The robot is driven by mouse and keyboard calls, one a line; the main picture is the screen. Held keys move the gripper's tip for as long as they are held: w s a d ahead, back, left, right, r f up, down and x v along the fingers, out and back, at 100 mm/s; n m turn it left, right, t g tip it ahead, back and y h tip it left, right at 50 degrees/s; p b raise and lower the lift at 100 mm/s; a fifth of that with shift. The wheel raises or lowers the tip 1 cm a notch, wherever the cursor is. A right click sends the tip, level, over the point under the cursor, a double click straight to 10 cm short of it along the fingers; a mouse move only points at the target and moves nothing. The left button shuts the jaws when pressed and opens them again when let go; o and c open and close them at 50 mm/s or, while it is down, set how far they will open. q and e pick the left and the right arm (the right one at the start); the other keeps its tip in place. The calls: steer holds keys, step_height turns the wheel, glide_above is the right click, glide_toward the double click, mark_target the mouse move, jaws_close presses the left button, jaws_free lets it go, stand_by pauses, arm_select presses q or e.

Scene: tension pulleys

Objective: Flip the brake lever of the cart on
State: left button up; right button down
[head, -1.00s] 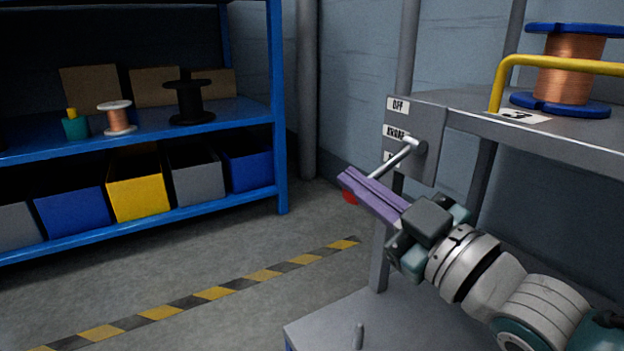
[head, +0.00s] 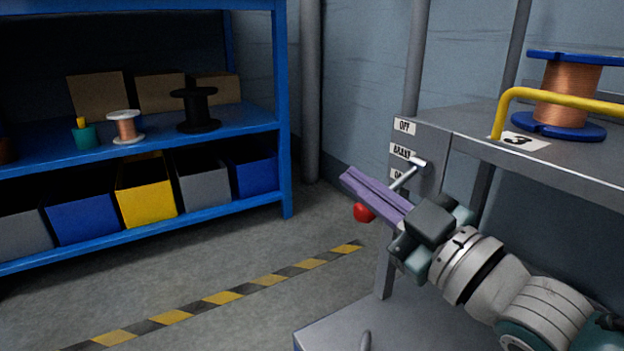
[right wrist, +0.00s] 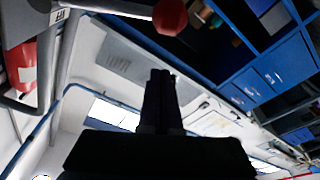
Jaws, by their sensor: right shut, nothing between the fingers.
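The brake lever is a thin metal rod (head: 404,178) on a grey panel (head: 432,145) at the cart's corner, ending in a red knob (head: 363,212). It slants from its pivot down and left. The panel has an OFF label (head: 404,126) on top, a BRAKE label (head: 401,150) below it and a partly hidden lowest label. My right gripper (head: 346,177) is shut and empty. Its purple fingers cross in front of the rod, above the knob; contact cannot be told. In the right wrist view the knob (right wrist: 170,17) is beyond the fingertips (right wrist: 160,75). My left gripper is out of view.
The cart's upper shelf (head: 580,165) carries a copper wire spool (head: 567,92) and a yellow rail (head: 560,94). Its lower deck (head: 335,330) lies below my right arm. A blue rack (head: 283,120) with bins and spools stands left. Open floor with a striped line lies between.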

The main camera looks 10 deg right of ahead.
arm_select(q)
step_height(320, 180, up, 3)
steer(key=p, duration=0.2)
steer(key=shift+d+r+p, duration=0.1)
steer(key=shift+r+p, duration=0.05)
steer(key=shift+p, duration=0.15)
arm_select(e)
steer(key=v, duration=0.9)
steer(key=shift+f, duration=0.25)
steer(key=shift+s+d, duration=0.1)
steer(key=shift+d, duration=0.05)
